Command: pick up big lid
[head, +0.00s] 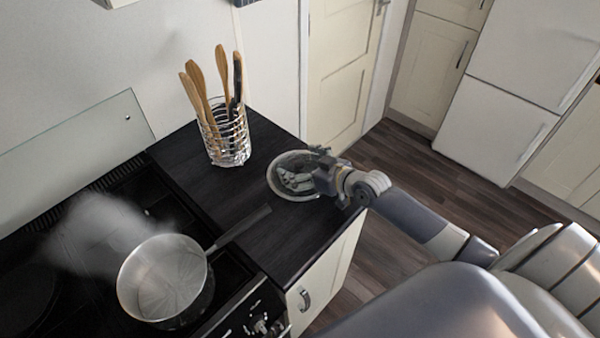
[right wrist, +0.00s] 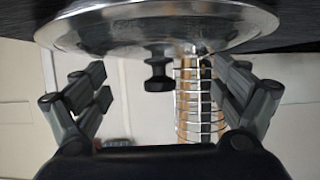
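The big lid (head: 275,178) is round and shiny. It lies on the dark counter in the head view, partly hidden by my right gripper (head: 301,178). In the right wrist view the lid (right wrist: 110,28) spans the top of the picture, with its dark knob (right wrist: 158,75) pointing down in the picture. My right gripper is open, with fingers on either side of the knob and clear gaps to it. It appears to hold nothing. My left gripper is not in view.
A wire utensil holder (head: 228,140) with wooden tools stands behind the lid. A steaming pan (head: 165,278) sits on the stove at the left, its handle (head: 242,227) reaching over the counter. The counter (head: 270,250) in front of the lid is clear.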

